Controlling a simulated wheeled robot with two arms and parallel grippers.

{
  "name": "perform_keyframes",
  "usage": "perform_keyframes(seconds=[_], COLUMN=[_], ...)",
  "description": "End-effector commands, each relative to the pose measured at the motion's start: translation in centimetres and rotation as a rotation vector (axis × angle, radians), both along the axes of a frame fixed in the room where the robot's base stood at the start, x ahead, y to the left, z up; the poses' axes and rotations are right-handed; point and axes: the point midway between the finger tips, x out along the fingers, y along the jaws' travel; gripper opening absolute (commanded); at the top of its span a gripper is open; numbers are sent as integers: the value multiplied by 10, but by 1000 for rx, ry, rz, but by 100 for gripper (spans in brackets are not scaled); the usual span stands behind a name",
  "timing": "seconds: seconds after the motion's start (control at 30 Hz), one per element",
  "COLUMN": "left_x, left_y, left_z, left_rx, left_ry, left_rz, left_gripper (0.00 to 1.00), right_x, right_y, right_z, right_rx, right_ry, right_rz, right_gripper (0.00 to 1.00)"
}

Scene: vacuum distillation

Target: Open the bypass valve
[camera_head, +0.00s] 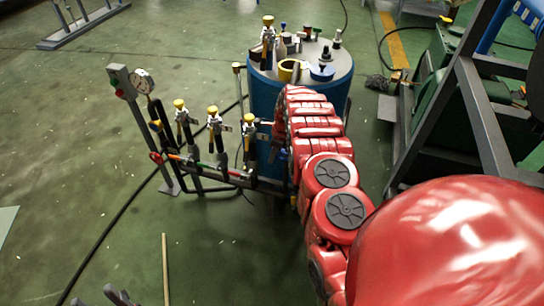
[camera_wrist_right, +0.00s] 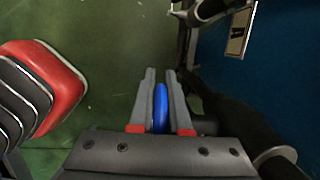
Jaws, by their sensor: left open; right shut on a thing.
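A blue valve handle (camera_wrist_right: 160,108), seen nearly edge-on, sits between the fingers of my right gripper (camera_wrist_right: 160,78) in the right wrist view. The gripper is shut on it. In the head view my red right arm reaches to the lower right side of the pipe manifold and mostly hides this gripper. Which valve the label calls the bypass cannot be read. The grey fingertips of my left gripper (camera_head: 118,296) show at the bottom left edge of the head view, open and apart from the manifold.
The manifold carries several yellow-topped valves (camera_head: 213,112) and a pressure gauge (camera_head: 143,81) on a post. A blue tank (camera_head: 341,88) with fittings on top stands behind my right arm. A dark metal frame (camera_head: 478,115) is at right. The floor at left is mostly clear.

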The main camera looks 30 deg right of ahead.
Motion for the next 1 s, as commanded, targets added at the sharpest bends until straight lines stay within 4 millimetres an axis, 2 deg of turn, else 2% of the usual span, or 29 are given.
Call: perform_keyframes(seconds=[0.67, 0.7, 0.83, 0.87, 1.0], left_x=[0, 0, 0, 0, 0], left_y=[0, 0, 0, 0, 0], left_z=[-3, -3, -3, -3, -3], left_rx=[0, 0, 0, 0, 0], left_ry=[0, 0, 0, 0, 0], left_rz=[0, 0, 0, 0, 0], left_gripper=[50, 50, 50, 50, 50], right_x=[-1, -1, -1, -1, -1], right_y=[-1, -1, -1, -1, -1], right_z=[-2, -2, -2, -2, -2], right_rx=[-38, -38, -38, -38, -38], right_ry=[45, 44, 44, 44, 44], right_rz=[0, 1, 1, 1, 1], right_gripper=[0, 19, 42, 45, 45])
